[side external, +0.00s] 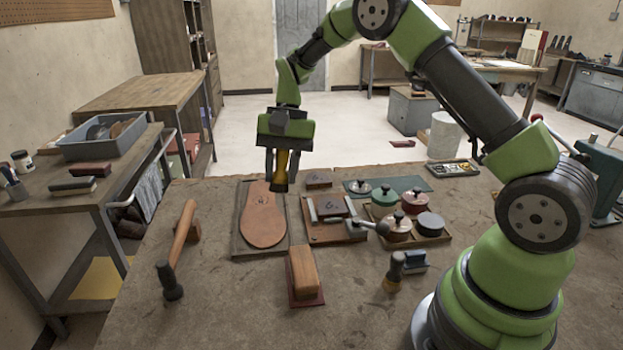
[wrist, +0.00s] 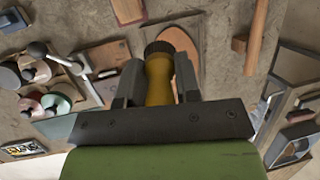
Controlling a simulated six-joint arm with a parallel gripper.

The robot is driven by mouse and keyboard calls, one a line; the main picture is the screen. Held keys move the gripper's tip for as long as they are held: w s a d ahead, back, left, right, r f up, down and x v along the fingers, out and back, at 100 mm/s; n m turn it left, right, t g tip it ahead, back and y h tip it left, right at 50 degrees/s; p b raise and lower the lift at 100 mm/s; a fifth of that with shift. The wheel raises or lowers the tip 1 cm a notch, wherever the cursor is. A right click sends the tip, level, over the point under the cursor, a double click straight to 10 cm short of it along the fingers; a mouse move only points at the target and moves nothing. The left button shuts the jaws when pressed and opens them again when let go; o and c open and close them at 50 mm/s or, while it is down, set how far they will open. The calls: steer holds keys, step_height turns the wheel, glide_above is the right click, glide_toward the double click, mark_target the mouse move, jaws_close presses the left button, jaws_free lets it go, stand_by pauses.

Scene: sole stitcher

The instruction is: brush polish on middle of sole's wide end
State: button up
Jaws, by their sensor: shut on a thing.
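My gripper (side external: 286,163) is shut on a brush (side external: 280,172) with a yellow handle and a dark lower end. The brush points down above the right side of the sole's far part, and I cannot tell whether it touches. The tan leather sole (side external: 264,222) lies on a dark board (side external: 240,240), with its wide end toward the front of the bench. In the wrist view my gripper (wrist: 153,85) holds the brush (wrist: 160,82) between both fingers, and it hides part of the sole (wrist: 190,70). No polish can be made out on the sole.
A hammer (side external: 183,236) lies left of the sole. A wooden block brush (side external: 303,275) lies in front. A tray of lidded tins (side external: 433,238) and a board with a block (side external: 331,207) stand on the right. A second upright brush (side external: 394,272) stands at front right.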

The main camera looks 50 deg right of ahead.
steer(key=w+d+f+m+t+h, duration=0.1)
steer(key=w+d+f+m+t, duration=0.15)
steer(key=w+m, duration=0.55)
steer(key=w+d+f+m+t+h, duration=0.2)
steer(key=w+d+m, duration=0.25)
steer(key=m, duration=0.55)
steer(key=shift+s+f+x, duration=0.1)
steer(key=shift+s+x, duration=0.15)
steer(key=shift+x, duration=1.05)
steer(key=shift+s+f+x, duration=0.1)
steer(key=shift+s+x, duration=0.1)
steer(key=shift+x, duration=1.15)
steer(key=shift+s+x, duration=0.25)
steer(key=shift+x, duration=1.05)
steer(key=shift+s+a+f, duration=0.1)
steer(key=shift+s+a, duration=3.4)
steer(key=shift+w+d+f, duration=0.1)
steer(key=shift+w+d, duration=3.45)
steer(key=shift+s, duration=0.2)
steer(key=shift+s+a, duration=3.55)
steer(key=shift+s, duration=0.1)
steer(key=shift+w+d, duration=3.65)
step_height(320, 180, up, 8)
